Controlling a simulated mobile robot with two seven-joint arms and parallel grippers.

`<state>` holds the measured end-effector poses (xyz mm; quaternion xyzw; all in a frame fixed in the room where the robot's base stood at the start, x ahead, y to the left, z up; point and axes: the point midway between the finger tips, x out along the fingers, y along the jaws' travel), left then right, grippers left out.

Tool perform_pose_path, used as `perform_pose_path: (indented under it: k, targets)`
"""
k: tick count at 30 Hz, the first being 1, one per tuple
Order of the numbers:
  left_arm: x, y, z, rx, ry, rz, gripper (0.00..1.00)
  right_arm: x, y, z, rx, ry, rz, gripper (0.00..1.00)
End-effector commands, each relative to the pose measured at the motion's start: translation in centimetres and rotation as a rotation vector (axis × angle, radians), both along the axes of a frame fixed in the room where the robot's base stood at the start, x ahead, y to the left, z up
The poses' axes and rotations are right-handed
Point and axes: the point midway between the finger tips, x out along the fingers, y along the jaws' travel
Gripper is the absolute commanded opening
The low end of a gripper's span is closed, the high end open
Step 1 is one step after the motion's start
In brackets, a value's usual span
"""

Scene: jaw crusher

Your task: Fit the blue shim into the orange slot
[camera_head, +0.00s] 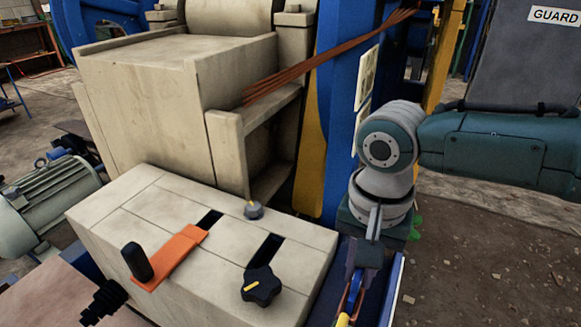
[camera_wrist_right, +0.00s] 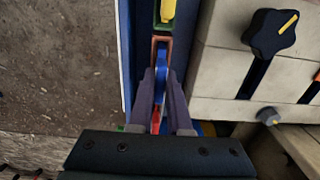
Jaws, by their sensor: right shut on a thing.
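My right gripper (camera_head: 357,272) points down at the right side of the pale block. It is shut on a blue shim (camera_wrist_right: 161,85), which stands on edge between the two fingers in the wrist view. The shim also shows partly below the fingers in the head view (camera_head: 354,287). I cannot tell whether it is clear of the blue tray (camera_wrist_right: 126,60) under it. An orange piece with a black handle (camera_head: 178,255) lies on the pale block, by a dark slot (camera_head: 210,220). My left gripper is out of view.
A yellow piece (camera_wrist_right: 168,9) and an orange-brown one lie in line beyond the blue shim. The pale block (camera_head: 130,205) has a second dark slot (camera_head: 266,247), a black star knob (camera_head: 261,287) and a small grey knob (camera_head: 254,210). A blue post (camera_head: 340,120) stands behind.

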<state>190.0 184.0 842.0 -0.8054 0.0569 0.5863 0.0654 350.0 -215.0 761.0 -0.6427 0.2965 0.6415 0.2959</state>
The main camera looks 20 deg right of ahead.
Motion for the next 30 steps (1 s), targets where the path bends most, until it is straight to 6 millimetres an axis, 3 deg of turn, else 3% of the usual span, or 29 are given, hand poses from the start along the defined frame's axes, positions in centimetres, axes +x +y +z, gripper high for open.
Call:
perform_pose_path:
  k: [8,9,18,26,30]
  targets:
    - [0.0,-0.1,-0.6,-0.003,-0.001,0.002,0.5,0.0,0.0,-0.9,0.001,-0.001,0.0,0.0]
    - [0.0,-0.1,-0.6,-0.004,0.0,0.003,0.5,0.0,0.0,-0.8,0.001,-0.001,0.001,0.17]
    - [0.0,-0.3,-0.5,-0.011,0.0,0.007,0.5,0.0,0.0,-0.8,0.0,0.0,0.001,0.51]
    - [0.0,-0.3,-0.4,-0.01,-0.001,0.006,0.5,0.0,0.0,-0.7,-0.001,0.001,0.001,0.51]
    - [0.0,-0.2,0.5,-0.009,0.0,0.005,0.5,0.0,0.0,0.9,0.001,-0.001,0.001,0.51]
